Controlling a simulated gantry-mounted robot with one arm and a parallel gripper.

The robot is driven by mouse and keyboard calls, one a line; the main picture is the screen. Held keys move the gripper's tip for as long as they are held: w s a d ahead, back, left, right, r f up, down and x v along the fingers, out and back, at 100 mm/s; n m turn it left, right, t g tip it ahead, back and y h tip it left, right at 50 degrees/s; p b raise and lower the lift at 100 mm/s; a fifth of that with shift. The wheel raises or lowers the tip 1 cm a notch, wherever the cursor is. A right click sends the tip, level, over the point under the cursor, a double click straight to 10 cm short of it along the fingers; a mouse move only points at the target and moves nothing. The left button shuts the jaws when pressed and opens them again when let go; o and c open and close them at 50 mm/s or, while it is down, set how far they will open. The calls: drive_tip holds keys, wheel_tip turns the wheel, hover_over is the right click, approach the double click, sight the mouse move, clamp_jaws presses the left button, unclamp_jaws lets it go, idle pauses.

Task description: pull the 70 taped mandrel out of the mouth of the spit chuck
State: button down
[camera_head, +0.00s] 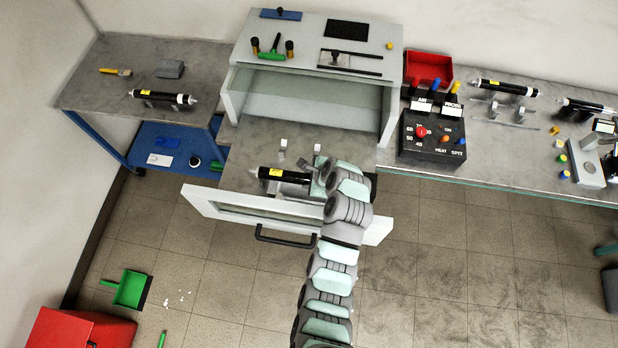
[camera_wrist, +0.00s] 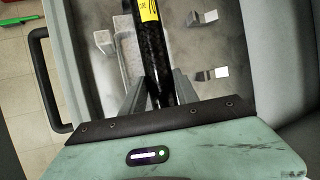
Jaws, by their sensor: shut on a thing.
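A black mandrel (camera_head: 285,175) with a yellow label and a pale left end lies across the pulled-out drawer of the white cabinet. Its label is too small to read. My gripper (camera_head: 314,183) is shut on the mandrel's right part. In the wrist view the black shaft (camera_wrist: 152,48) runs up from between my two fingers (camera_wrist: 158,88) and out past the top edge. A grey block (camera_wrist: 127,48) lies beside the shaft. The spit chuck cannot be made out; the mandrel's right end is hidden by my gripper and wrist.
Small brackets (camera_wrist: 208,74) stand on the drawer floor. The drawer front (camera_head: 222,203) with its black handle (camera_head: 284,239) is close to my arm. The cabinet (camera_head: 318,42) rises behind. Other mandrels lie on the left bench (camera_head: 162,97) and right bench (camera_head: 506,88). A control box (camera_head: 432,138) stands right.

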sight(270, 173)
drive_tip(key=shift+a, duration=0.2)
drive_tip(key=shift+w+a+p, duration=0.2)
drive_tip(key=shift+a+p, duration=0.3)
drive_tip(key=shift+a, duration=0.25)
drive_tip(key=shift+w+a+p, duration=0.15)
drive_tip(key=shift+a+p, duration=0.3)
drive_tip(key=shift+a, duration=0.25)
drive_tip(key=shift+w+a+r+p, duration=0.15)
drive_tip(key=shift+a+p, duration=0.4)
drive_tip(key=shift+a, duration=0.25)
drive_tip(key=shift+w+a, duration=0.2)
drive_tip(key=shift+a, duration=0.45)
drive_tip(key=shift+a, duration=0.1)
drive_tip(key=shift+w+a+p, duration=0.15)
drive_tip(key=shift+a+p, duration=0.25)
drive_tip(key=shift+a, duration=0.3)
drive_tip(key=shift+w+a+p, duration=0.15)
drive_tip(key=shift+a+p, duration=0.2)
drive_tip(key=shift+a, duration=0.3)
drive_tip(key=shift+w+a+p, duration=0.2)
drive_tip(key=shift+a+p, duration=0.05)
drive_tip(key=shift+a, duration=0.5)
drive_tip(key=shift+w+a+p, duration=0.2)
drive_tip(key=shift+a, duration=0.5)
